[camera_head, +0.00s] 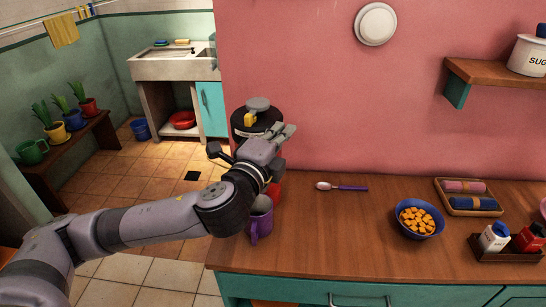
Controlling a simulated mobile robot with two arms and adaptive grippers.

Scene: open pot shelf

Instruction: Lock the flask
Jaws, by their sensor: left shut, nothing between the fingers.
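The flask (240,122) stands at the left end of the wooden counter, with a black upper part, a grey top and a yellow piece on its front. My left gripper (286,132) is shut and empty, just in front of the flask and to the right of its yellow piece. My left gripper and arm hide the flask's lower part; I cannot tell whether the gripper touches it. A red surface shows below the gripper, perhaps the flask's body. My right gripper is out of view.
A purple mug (260,226) stands on the counter's left edge, close under my left arm. A spoon (342,187), a blue bowl of orange cubes (401,226), a tray of rolled cloths (447,205) and a bottle holder (487,253) lie rightward. The counter's front middle is clear.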

